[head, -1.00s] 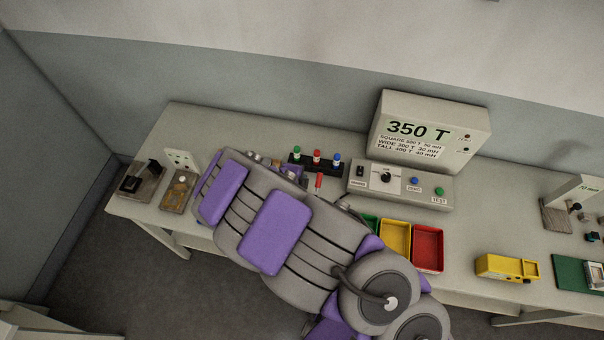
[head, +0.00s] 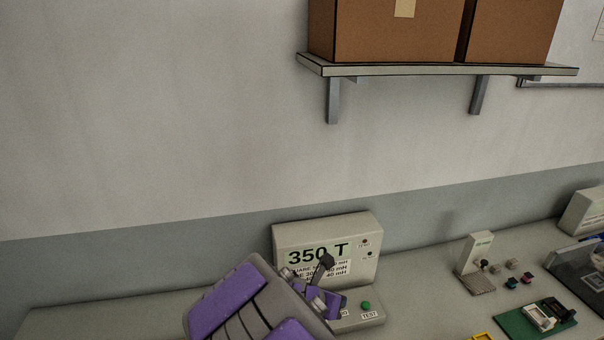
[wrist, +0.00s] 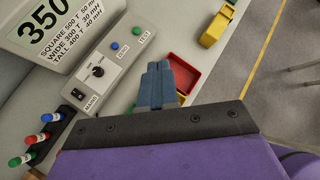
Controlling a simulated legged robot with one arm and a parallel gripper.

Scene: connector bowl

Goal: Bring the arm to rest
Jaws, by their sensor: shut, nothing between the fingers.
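My gripper (wrist: 157,82) shows in the wrist view with its two blue-grey fingers closed together and nothing between them. It is above the bench, in front of a red bin (wrist: 187,78) and the control panel (wrist: 103,72). In the head view my purple and grey arm rises from the bottom edge and covers part of the display box (head: 350,232), which reads 350 T. My gripper is small and partly confused with the arm there, so its fingers are hard to make out.
A green board (head: 535,318) and a small upright stand (head: 476,252) sit right on the bench. A shelf (head: 440,70) with cardboard boxes (head: 385,30) hangs above.

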